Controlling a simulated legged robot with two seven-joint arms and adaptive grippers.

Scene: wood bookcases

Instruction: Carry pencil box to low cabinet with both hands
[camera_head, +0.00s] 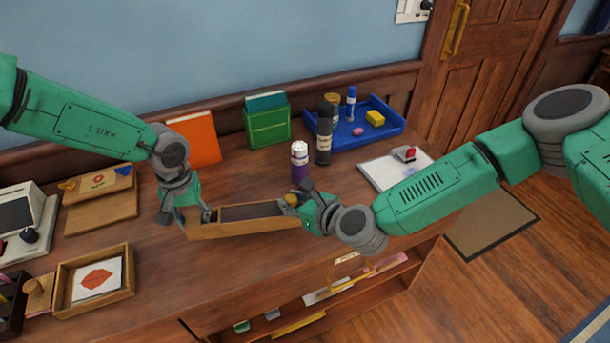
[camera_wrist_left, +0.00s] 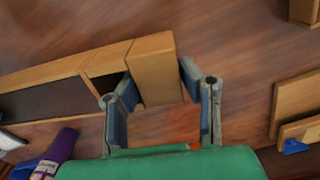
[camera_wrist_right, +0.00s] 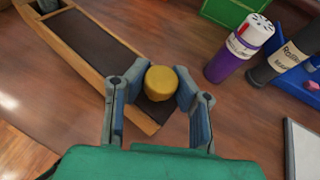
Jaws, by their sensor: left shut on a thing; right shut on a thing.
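The pencil box (camera_head: 247,227) is a long, narrow wooden box with a dark inside, at the middle of the wooden cabinet top (camera_head: 190,268). My left gripper (camera_head: 192,214) is shut on its left end; the left wrist view shows the fingers either side of the wooden end block (camera_wrist_left: 155,68). My right gripper (camera_head: 300,202) is at the box's right end, shut on a round yellow knob-like piece (camera_wrist_right: 160,82) there. The box looks roughly level. I cannot tell whether it touches the top or hangs just above it. Whether this cabinet is the low cabinet is unclear.
A purple bottle (camera_head: 299,162) and a black bottle (camera_head: 323,145) stand behind the box's right end. Further back are a blue tray (camera_head: 392,127), a green holder (camera_head: 268,128) and an orange book (camera_head: 196,138). A picture tray (camera_head: 127,285) lies at left. An open shelf (camera_head: 340,302) shows below.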

